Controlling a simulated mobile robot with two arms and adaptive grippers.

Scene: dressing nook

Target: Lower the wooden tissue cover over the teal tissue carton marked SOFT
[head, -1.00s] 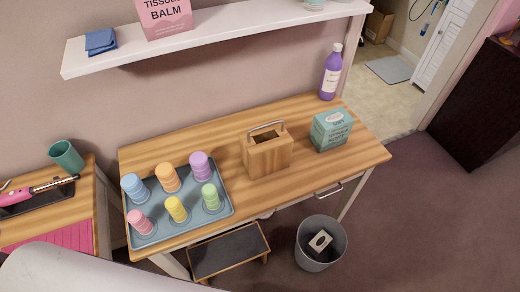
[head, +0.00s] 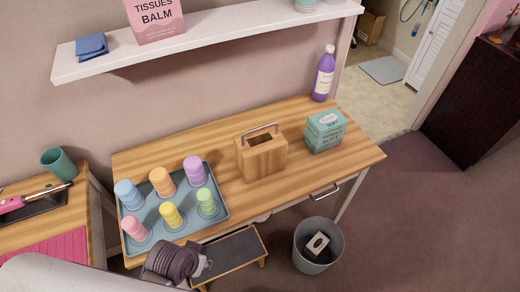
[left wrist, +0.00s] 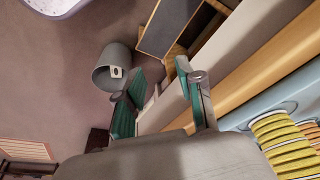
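The wooden tissue cover (head: 262,160), a box with a metal handle on top and a dark opening, stands on the middle of the table. The teal tissue carton (head: 325,131) stands to its right, apart from it, with lettering too small to read surely. My left gripper shows at the bottom of the head view (head: 203,266), in front of the table's front edge and left of the cover. In the left wrist view its teal-padded fingers (left wrist: 160,100) are apart with nothing between them. My right gripper is in neither view.
A blue-grey tray (head: 224,214) with several coloured rolls fills the table's left end. A purple bottle (head: 323,76) stands at the back right. A step stool (head: 232,252) and a grey bin (head: 310,265) stand below the front edge. A shelf (head: 210,42) hangs above.

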